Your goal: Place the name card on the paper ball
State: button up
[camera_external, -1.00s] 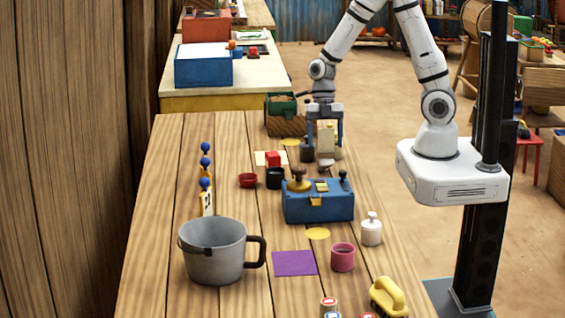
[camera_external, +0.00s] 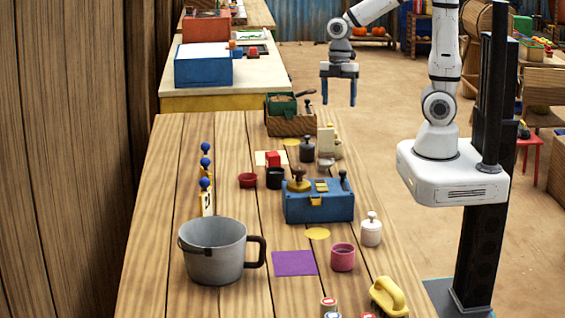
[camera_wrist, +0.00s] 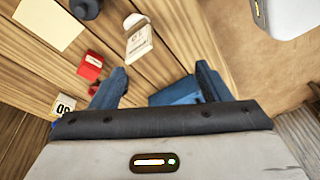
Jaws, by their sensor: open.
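The name card (camera_external: 326,139) is a pale upright piece near the far right of the plank table. In the wrist view the name card (camera_wrist: 139,43) is white with print too small to read. A rounded off-white lump, which looks like the paper ball (camera_wrist: 133,20), shows against its far edge; I cannot tell whether the card rests on it or stands beside it. My gripper (camera_external: 339,99) is open and empty, raised above and beyond the card. In the wrist view my gripper's blue fingers (camera_wrist: 160,82) are spread, with nothing between them.
A dark knobbed weight (camera_external: 307,150) stands just left of the card. A wooden box with green parts (camera_external: 290,125) is at the table's far end. A blue case (camera_external: 318,208) sits nearer the camera. The air around my gripper is clear.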

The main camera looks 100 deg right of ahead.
jog(key=s+a+r+m+t+h, duration=0.2)
jog(key=s+m, duration=0.5)
jog(key=m, duration=0.4)
jog(key=shift+a+r+m+h, duration=0.3)
jog(key=shift+a+r+m, duration=0.1)
jog(key=shift+a+r, duration=0.3)
jog(key=shift+d, duration=0.1)
